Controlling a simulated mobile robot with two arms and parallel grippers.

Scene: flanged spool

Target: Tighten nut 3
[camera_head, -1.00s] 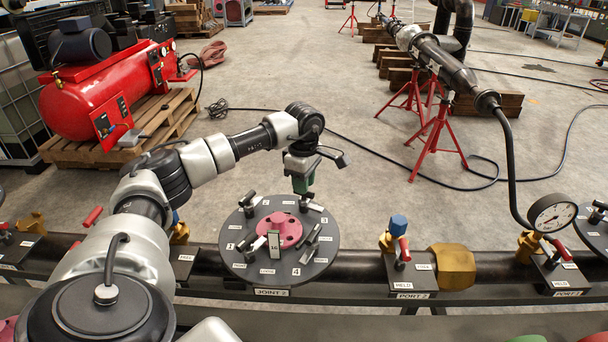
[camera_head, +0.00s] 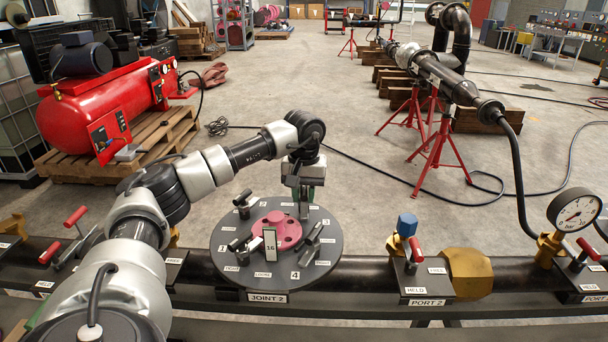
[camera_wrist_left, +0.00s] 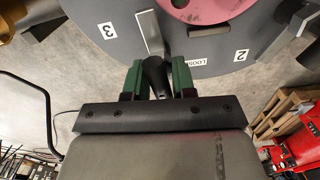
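The dark round disc (camera_head: 238,275) labelled JOINT 2 carries a pink hub (camera_head: 274,218) and several nuts with lever handles. The number 3 label (camera_wrist_left: 107,30) is left of a lever (camera_wrist_left: 151,35) in the left wrist view; a LOOSE label (camera_wrist_left: 196,62) is just right of it. My left gripper (camera_head: 304,203) is at the far right part of the disc. Its green fingers (camera_wrist_left: 156,78) stand on either side of the lever's black grip; whether they press on it is unclear. The lever is mostly hidden in the head view. My right gripper is not in view.
A small upright plate marked 16 (camera_head: 270,243) stands at the hub's front. Other levers (camera_head: 241,243) stand around the hub. Right along the pipe are PORT 2 (camera_head: 425,290) with a blue cap and a pressure gauge (camera_head: 574,212). Open floor lies behind the disc.

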